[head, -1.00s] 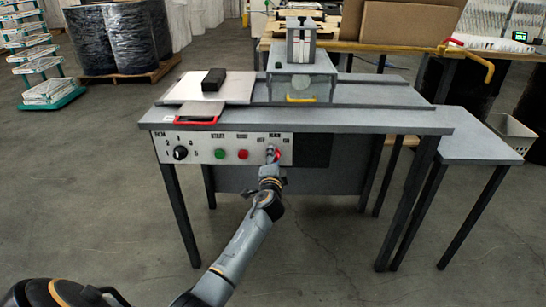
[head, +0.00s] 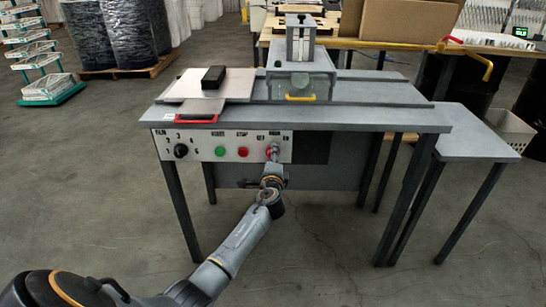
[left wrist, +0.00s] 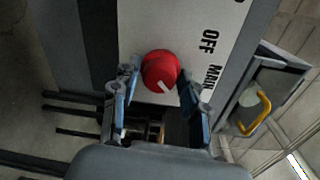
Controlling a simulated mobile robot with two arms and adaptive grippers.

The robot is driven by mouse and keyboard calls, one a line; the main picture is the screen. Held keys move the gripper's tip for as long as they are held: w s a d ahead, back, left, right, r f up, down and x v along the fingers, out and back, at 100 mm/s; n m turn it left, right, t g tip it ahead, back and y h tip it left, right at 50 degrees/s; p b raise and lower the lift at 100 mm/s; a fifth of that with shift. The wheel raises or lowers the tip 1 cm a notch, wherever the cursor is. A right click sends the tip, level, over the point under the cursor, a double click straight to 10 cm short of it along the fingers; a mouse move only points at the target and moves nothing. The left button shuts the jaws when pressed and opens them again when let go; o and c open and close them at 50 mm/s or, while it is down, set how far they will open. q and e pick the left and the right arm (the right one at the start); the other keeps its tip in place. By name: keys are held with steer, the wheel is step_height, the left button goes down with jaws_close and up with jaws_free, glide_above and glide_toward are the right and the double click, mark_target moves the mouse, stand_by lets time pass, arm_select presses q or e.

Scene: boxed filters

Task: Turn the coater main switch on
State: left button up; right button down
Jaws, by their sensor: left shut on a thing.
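The coater's white control panel (head: 212,146) runs along the front of the grey table. The main switch is a red round knob (left wrist: 159,70) with a white pointer mark, beside the printed words OFF and MAIN. In the left wrist view the mark sits slantwise, toward the lower part of the knob. My left gripper (head: 272,156) reaches up to the panel's right end. Its two fingers stand on either side of the knob and are shut on it. In the head view the gripper mostly hides the knob. My right gripper is not in view.
Left on the panel are a black selector knob (head: 181,151), a green button (head: 220,151) and a red button (head: 243,152). A coater head with a yellow handle (head: 300,97) stands on the table (head: 390,119). The floor in front is clear.

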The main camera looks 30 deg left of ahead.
arm_select(q)
steer(key=shift+f, duration=0.2)
steer(key=o, duration=0.9)
steer(key=shift+o, duration=0.2)
steer(key=shift+r, duration=0.1)
steer(key=v, duration=1.2)
